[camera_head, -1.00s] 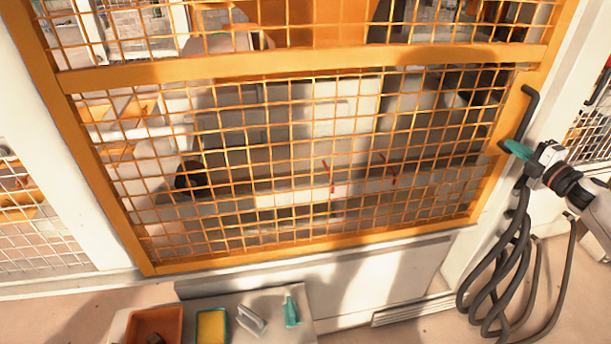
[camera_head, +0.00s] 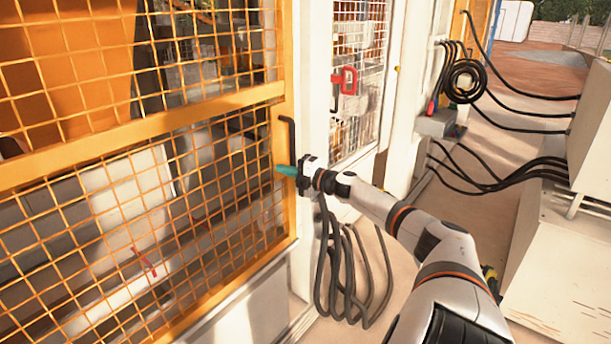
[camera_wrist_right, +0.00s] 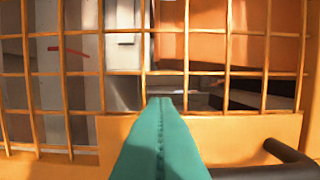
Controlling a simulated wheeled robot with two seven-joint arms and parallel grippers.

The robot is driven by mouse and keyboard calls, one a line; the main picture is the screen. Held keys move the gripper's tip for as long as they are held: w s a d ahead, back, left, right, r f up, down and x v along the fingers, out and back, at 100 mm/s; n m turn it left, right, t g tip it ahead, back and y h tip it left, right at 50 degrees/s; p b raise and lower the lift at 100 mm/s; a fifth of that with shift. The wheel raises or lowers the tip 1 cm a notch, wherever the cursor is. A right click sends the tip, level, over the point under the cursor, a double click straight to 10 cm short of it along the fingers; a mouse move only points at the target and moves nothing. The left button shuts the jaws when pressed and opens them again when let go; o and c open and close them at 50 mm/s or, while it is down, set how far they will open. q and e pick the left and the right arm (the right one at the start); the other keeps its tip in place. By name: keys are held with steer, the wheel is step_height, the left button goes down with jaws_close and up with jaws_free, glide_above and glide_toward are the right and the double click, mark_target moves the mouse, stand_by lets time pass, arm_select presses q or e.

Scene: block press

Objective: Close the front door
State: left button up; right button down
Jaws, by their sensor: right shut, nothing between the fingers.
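The front door is an orange-framed wire-mesh panel (camera_head: 140,135) that fills the left of the head view. It appears in line with the white post at its right edge, but I cannot tell if it is fully closed. A dark bar handle (camera_head: 291,142) stands on its right frame. My right gripper (camera_head: 280,169) is shut, with teal fingers at the door's right frame beside the handle. In the right wrist view the shut fingers (camera_wrist_right: 160,110) point at the mesh, and the handle (camera_wrist_right: 285,165) is at the lower right. I cannot tell whether the fingers touch the door. My left gripper is not in view.
Dark cables (camera_head: 345,270) hang below my right arm. A red device (camera_head: 344,82) is on the mesh panel beyond the white post. More cables run to a pale cabinet (camera_head: 590,130) at the right. Open floor (camera_head: 480,170) lies between.

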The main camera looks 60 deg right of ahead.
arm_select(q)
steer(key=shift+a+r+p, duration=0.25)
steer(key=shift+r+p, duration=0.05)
arm_select(e)
steer(key=s, duration=1)
steer(key=shift+r, duration=0.1)
